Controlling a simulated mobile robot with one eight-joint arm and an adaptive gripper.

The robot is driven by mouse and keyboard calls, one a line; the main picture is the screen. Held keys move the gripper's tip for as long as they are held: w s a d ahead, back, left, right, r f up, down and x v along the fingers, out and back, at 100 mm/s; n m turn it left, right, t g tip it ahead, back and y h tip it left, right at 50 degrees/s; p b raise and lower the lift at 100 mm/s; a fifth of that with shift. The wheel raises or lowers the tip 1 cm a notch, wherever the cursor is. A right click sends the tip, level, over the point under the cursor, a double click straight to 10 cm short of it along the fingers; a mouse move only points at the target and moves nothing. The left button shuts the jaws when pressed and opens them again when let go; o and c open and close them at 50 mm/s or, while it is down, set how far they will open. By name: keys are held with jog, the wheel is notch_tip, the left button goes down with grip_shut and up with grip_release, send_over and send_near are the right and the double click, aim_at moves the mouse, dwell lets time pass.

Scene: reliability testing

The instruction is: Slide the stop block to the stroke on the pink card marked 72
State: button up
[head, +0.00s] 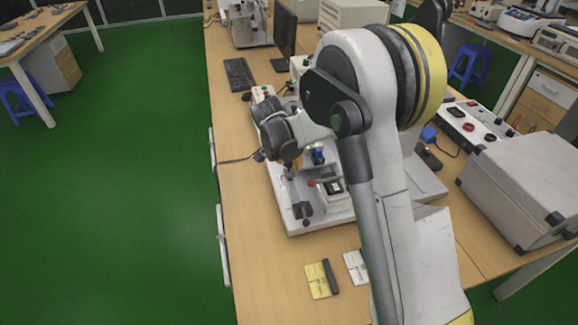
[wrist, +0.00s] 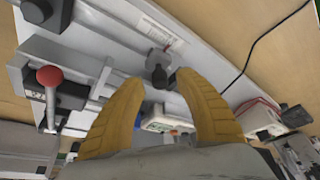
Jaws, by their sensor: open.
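My gripper (wrist: 159,78) is open, its two yellow fingers spread, in the wrist view. A dark knobbed block (wrist: 158,68), perhaps the stop block, stands just beyond and between the fingertips, on the pale machine bed. I cannot tell whether a finger touches it. A printed strip (wrist: 165,36) lies on the bed past it; its marks are too small to read. In the head view my gripper (head: 293,162) is low over the white machine (head: 298,222), mostly hidden by my arm. I see no pink card in either view.
A red-ball lever (wrist: 49,76) rises left of the fingers in the wrist view. A yellow card (head: 318,282) and a white card (head: 356,266) lie on the table's front part. A large grey case (head: 515,185) stands right. Wood is clear left of the cards.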

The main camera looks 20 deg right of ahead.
jog(key=shift+w+f, duration=0.1)
jog(key=shift+f, duration=0.2)
grip_shut()
jog(key=shift+s, duration=0.4)
grip_release()
